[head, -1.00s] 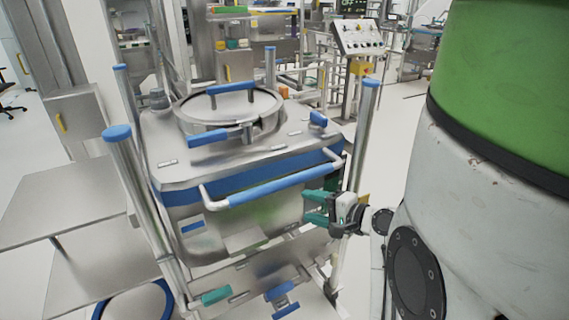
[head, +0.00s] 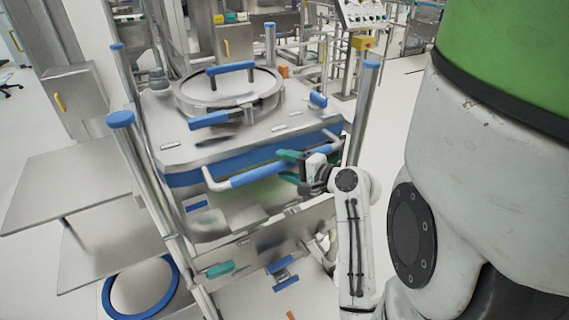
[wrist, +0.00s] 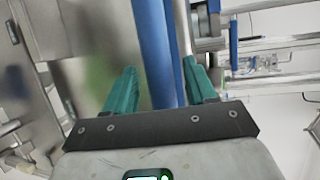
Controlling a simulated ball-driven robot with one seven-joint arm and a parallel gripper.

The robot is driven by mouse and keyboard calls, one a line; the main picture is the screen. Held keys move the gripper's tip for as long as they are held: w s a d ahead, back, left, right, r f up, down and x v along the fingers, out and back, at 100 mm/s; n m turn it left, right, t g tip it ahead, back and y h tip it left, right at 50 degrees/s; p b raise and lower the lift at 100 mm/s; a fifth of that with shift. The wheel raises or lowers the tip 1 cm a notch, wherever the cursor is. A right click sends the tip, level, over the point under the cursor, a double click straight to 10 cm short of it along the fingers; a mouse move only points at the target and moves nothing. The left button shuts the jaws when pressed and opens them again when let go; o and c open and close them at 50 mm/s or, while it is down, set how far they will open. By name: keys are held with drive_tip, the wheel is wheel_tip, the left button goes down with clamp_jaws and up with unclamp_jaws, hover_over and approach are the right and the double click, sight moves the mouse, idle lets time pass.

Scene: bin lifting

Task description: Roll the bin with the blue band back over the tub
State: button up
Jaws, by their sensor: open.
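The bin (head: 215,225) is a steel vessel with a blue band (head: 185,178) under its lid plate and a bar handle with a blue grip (head: 270,173) across its front. My gripper (head: 288,166) is open at the right part of this handle, one finger above it and one below. In the wrist view my green fingers (wrist: 160,88) stand apart, with a blue strip (wrist: 158,50) and a pale bar running between them. I cannot tell whether they touch. A round blue-rimmed vessel (head: 172,265) at the lower left may be the tub; its inside is hard to make out.
Posts with blue caps (head: 120,119) stand around the bin, one (head: 357,110) close to my gripper. A steel table (head: 70,185) is at the left. A lower panel with a green handle (head: 220,270) and a blue handle lies below the bin. Pale floor is open at the far right.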

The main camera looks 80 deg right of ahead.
drive_tip(key=shift+w+d+f, duration=0.1)
drive_tip(key=shift+w+d, duration=0.15)
drive_tip(key=shift+w, duration=0.2)
clamp_jaws()
idle(0.3)
